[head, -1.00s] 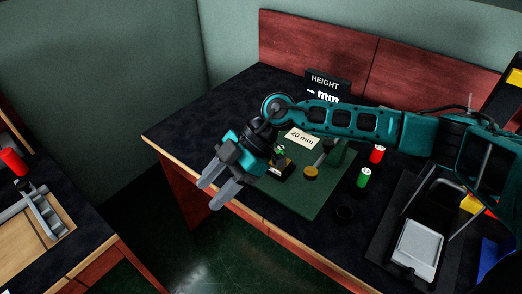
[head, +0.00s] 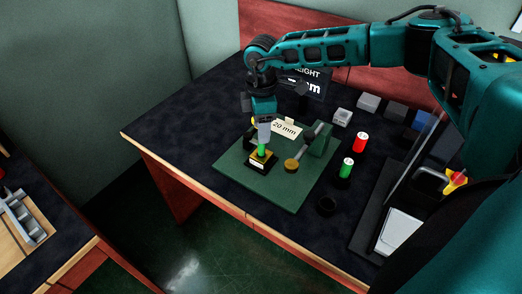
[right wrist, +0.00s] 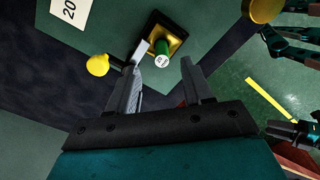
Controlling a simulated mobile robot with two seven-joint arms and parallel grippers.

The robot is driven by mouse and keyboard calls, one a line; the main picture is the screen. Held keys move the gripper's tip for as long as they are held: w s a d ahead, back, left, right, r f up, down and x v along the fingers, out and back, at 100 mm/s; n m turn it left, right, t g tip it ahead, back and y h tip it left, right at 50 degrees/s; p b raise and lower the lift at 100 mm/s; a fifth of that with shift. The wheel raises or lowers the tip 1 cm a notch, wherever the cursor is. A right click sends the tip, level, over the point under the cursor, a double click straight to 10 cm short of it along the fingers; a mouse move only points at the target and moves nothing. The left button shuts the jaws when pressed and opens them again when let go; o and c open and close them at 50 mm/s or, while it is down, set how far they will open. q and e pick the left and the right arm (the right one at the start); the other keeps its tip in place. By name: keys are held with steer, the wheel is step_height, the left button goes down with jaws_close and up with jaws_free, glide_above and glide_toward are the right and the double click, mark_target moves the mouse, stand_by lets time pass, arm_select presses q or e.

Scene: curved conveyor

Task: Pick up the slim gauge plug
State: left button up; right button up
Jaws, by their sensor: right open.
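A slim green plug (head: 262,151) with a pale labelled top stands upright in a black and gold block (head: 256,168) on the green mat (head: 287,194). My right gripper (head: 264,134) is open and points down just above this plug. In the right wrist view the plug (right wrist: 162,56) shows top-on between and slightly beyond the open fingertips (right wrist: 159,70), and nothing is gripped. A second green plug (head: 347,166) and a red plug (head: 361,142) stand to the right, off the mat.
A gauge with a round gold piece (head: 291,166) stands just right of the block. A "20 mm" card (head: 285,128) is behind it. The table's left part is clear.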

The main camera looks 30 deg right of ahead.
mark_target(261, 151)
step_height(261, 151, down, 6)
steer(key=shift+s+r, duration=0.1)
steer(key=shift+s, duration=0.05)
stand_by(0.3)
jaws_close()
